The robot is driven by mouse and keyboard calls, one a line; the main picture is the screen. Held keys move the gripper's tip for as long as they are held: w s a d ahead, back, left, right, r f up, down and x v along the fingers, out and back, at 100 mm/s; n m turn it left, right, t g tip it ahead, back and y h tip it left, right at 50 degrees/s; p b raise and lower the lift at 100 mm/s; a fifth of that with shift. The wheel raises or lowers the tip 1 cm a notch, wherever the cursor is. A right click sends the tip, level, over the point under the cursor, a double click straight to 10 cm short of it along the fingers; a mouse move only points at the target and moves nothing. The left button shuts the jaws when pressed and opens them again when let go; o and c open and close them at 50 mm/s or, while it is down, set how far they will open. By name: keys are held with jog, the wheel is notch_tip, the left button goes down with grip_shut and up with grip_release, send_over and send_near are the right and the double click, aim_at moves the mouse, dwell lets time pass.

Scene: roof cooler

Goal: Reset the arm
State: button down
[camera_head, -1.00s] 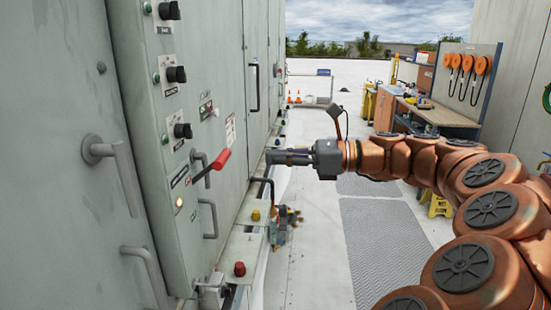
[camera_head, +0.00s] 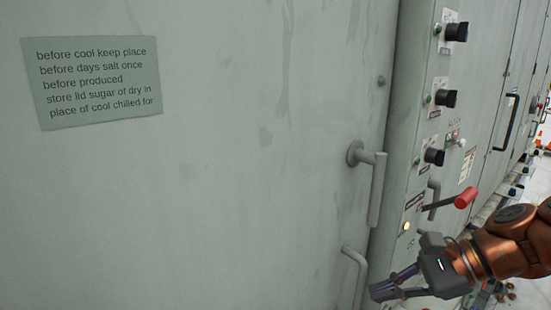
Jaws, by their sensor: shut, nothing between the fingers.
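My copper-coloured arm (camera_head: 512,250) comes in from the right edge. My gripper (camera_head: 378,290) is low in the view, right of centre, pointing left. Its fingers are shut and hold nothing. It appears in front of the lower part of the grey cabinet, near a lower door handle (camera_head: 355,268). I cannot tell whether it touches anything.
A large grey door (camera_head: 240,190) with a text sign (camera_head: 92,82) fills the left. An upper lever handle (camera_head: 377,185) sticks out. The control panel has black knobs (camera_head: 456,32), a lit button (camera_head: 406,226) and a red-handled lever (camera_head: 465,198) close above my arm.

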jog(key=s+a+f+n+g+h, duration=0.4)
jog(key=s+a+f+n, duration=0.2)
jog(key=s+f+n, duration=0.15)
jog(key=s+d+f+n+g+h, duration=0.1)
jog(key=s+d+f+n+h, duration=0.3)
jog(key=s+f+n, duration=0.3)
jog(key=shift+s+d+n+h, duration=0.25)
jog(key=shift+s+n+h, duration=0.7)
jog(key=shift+s, duration=0.15)
dwell(0.4)
